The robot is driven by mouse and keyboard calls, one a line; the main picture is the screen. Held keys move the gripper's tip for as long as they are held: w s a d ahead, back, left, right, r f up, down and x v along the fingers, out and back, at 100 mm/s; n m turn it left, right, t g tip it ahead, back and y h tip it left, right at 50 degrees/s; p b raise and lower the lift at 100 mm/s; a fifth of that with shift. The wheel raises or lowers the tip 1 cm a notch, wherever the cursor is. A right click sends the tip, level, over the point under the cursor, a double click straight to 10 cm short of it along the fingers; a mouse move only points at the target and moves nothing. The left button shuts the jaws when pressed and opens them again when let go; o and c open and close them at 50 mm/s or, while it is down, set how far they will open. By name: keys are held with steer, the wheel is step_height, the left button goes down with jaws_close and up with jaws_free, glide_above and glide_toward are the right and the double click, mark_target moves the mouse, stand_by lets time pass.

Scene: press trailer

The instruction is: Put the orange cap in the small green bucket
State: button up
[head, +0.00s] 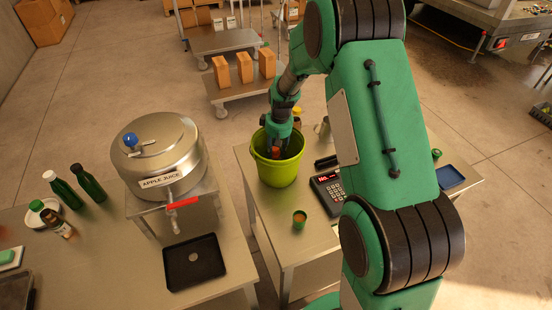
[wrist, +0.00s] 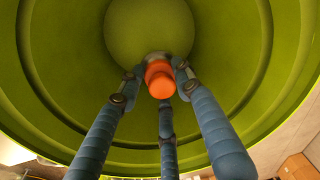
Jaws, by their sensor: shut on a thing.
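The small green bucket (head: 277,174) stands on the right-hand steel table in the head view. In the wrist view its green inner wall (wrist: 60,70) fills most of the picture. My gripper (head: 276,148) reaches down into the bucket's mouth. In the wrist view my gripper's three fingers (wrist: 158,78) are closed around the orange cap (wrist: 160,82), inside the bucket's rim. The cap also shows as a small orange-red spot between the fingers in the head view (head: 276,153). Whether the cap touches the bucket's bottom I cannot tell.
A blue tray (head: 451,177) lies farther right. The left table holds a steel apple juice dispenser (head: 160,155), a black tray (head: 194,262) and green bottles (head: 88,183).

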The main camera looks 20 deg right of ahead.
mark_target(277, 150)
steer(key=shift+f, duration=1)
steer(key=shift+f, duration=1.85)
steer(key=shift+f+b, duration=0.2)
steer(key=shift+b, duration=0.1)
steer(key=o, duration=1)
steer(key=shift+c, duration=0.2)
steer(key=shift+r, duration=0.1)
steer(key=r, duration=0.4)
steer(key=s+r+p, duration=0.1)
steer(key=r, duration=0.7)
steer(key=shift+s+d, duration=0.15)
steer(key=shift+d, duration=0.05)
steer(key=shift+r, duration=0.1)
